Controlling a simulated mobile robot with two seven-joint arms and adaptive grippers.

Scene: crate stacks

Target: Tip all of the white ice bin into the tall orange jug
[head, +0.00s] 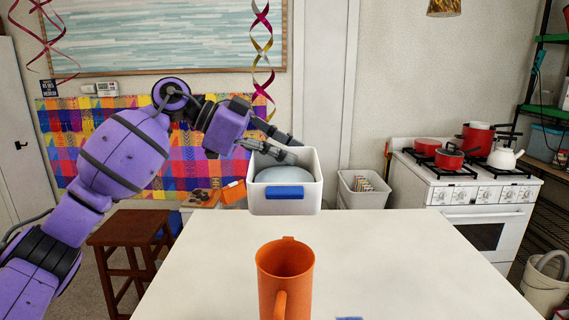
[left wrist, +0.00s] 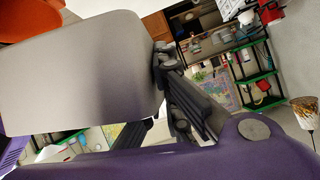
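The white ice bin (head: 310,190) is upright at the far edge of the table, with a blue patch on its front. A rounded pale grey mass (head: 285,174) lies inside it. My left gripper (head: 294,148) is at the bin's back rim, one finger inside and one behind, seemingly shut on the wall. In the left wrist view a broad pale bin wall (left wrist: 80,75) lies close against the fingers (left wrist: 168,70). The tall orange jug (head: 285,262) stands upright nearer me, apart from the bin, handle towards me; its mouth is open. My right gripper is out of view.
The white table (head: 390,255) is clear around the jug, except a small blue thing (head: 349,318) at its front edge. A white stove (head: 470,195) with red pots stands beyond on the right. A wooden stool (head: 125,235) stands at left.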

